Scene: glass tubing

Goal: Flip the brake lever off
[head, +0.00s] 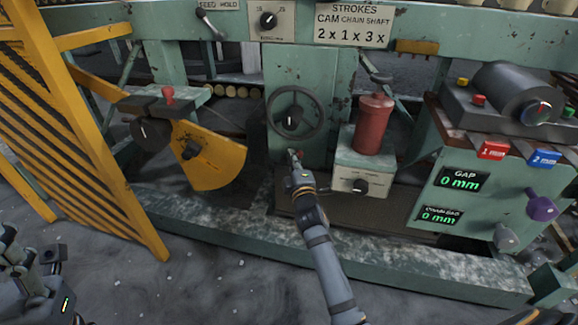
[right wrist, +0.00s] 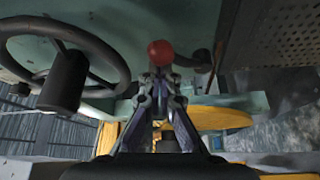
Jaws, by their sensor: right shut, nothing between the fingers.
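A lever with a red ball knob (right wrist: 160,52) sticks out from the green machine, and its dark arm bends off to the right in the right wrist view. The knob also shows small in the head view (head: 298,153), below the handwheel. My right gripper (right wrist: 160,78) is shut and empty, its fingertips just at the knob; I cannot tell whether they touch it. In the head view the right gripper (head: 296,163) is small and partly covers the lever. Dark parts of my left arm show at the lower left, and its jaws cannot be made out.
A handwheel (head: 294,112) sits just above the lever. A red cylinder (head: 374,122) on a green box stands to the right. A yellow sector plate (head: 214,158) and a yellow slatted guard (head: 62,120) are at left. A control box (head: 470,195) with displays stands at right.

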